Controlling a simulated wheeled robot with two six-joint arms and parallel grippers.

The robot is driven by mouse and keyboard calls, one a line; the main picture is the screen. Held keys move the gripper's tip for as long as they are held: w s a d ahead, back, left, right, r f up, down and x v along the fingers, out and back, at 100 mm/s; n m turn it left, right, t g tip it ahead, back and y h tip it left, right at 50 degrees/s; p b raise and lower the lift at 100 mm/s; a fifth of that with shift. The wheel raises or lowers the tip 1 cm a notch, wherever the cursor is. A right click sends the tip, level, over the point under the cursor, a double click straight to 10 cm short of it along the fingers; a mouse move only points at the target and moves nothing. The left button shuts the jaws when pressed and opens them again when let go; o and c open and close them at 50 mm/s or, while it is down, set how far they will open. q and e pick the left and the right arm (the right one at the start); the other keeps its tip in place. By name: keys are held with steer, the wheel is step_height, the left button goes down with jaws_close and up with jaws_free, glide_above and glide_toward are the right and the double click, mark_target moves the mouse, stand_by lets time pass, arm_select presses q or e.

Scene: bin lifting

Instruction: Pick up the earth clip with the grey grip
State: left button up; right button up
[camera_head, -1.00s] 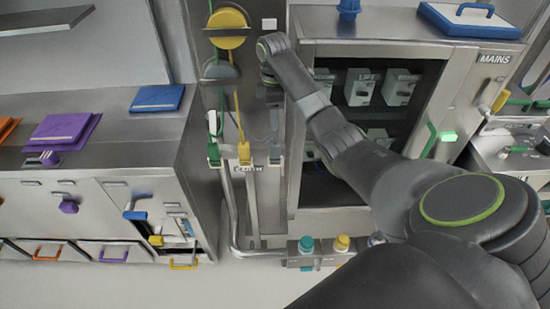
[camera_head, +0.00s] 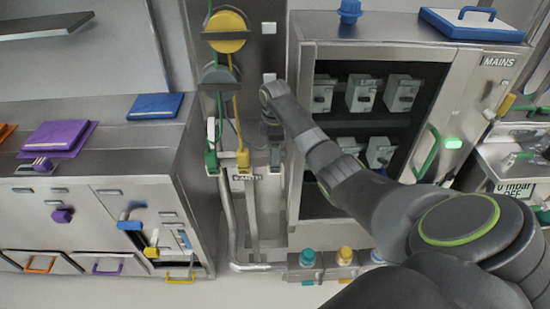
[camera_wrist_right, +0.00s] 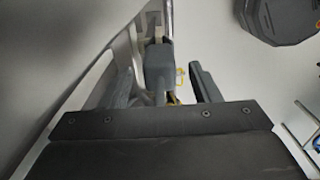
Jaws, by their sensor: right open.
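The earth rail (camera_head: 247,178), marked EARTH, carries a green-gripped clip (camera_head: 211,161), a yellow-gripped clip (camera_head: 243,158) and the grey-gripped clip (camera_head: 275,156) at its right end. My right gripper (camera_head: 272,134) points down just above the grey clip and partly covers it. In the right wrist view the grey grip (camera_wrist_right: 158,68) stands between the two fingers of my open right gripper (camera_wrist_right: 163,88). A gap shows between the grip and the right finger; contact on the left side is hard to tell. My left gripper is out of view.
A yellow reel (camera_head: 226,32) and a grey reel (camera_head: 217,76) hang above the rail with cables running down. The open steel cabinet (camera_head: 297,150) stands close on the right. A counter (camera_head: 110,150) with drawers is on the left.

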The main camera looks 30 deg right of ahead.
steer(key=shift+f, duration=0.55)
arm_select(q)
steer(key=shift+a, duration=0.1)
arm_select(e)
jaws_close()
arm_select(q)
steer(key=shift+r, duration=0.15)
arm_select(e)
steer(key=shift+r, duration=0.15)
